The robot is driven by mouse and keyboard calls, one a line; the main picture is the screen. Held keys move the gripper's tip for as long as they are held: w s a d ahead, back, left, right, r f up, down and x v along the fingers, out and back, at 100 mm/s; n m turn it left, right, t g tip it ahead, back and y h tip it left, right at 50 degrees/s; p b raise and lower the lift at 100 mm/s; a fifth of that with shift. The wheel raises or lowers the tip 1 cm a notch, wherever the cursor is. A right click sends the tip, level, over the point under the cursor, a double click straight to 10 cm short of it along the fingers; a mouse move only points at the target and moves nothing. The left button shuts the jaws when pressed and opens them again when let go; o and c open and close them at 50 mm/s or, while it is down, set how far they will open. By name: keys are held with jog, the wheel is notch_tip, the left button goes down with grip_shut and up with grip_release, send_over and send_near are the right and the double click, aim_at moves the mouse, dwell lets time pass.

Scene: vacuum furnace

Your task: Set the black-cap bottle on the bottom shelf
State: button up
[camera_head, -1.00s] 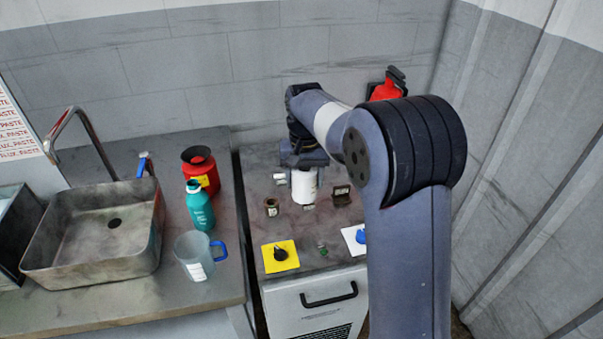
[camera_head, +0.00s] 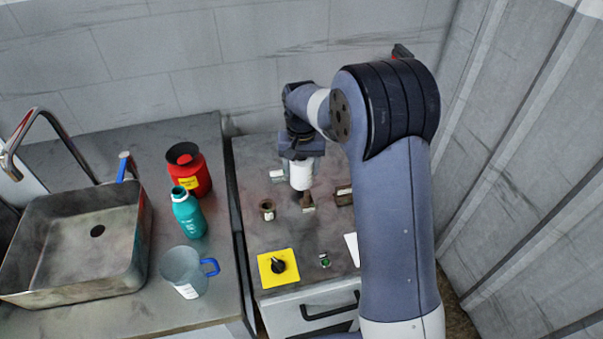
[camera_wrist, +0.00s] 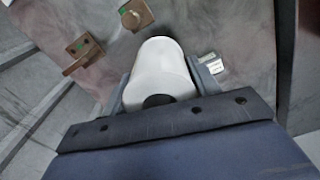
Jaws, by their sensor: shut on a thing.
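My gripper (camera_head: 300,160) is shut on a white bottle (camera_head: 301,176) and holds it upright above the grey cabinet top. In the wrist view the white bottle (camera_wrist: 162,68) sits between the two fingers, and a dark round spot shows at its near end, perhaps the black cap. In the head view the gripper hides the bottle's upper end. I cannot tell how far its lower end is from the surface. No bottom shelf can be made out in either view.
The cabinet top carries a yellow plate with a black knob (camera_head: 278,265), a green button (camera_head: 325,261) and small fittings. On the left counter stand a red container (camera_head: 190,172), a teal bottle (camera_head: 188,213), a clear jug (camera_head: 185,272) and a sink (camera_head: 85,240).

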aim_at(302, 175)
jog(key=shift+f, duration=1.55)
jog(key=shift+f, duration=0.15)
jog(key=o, duration=1.2)
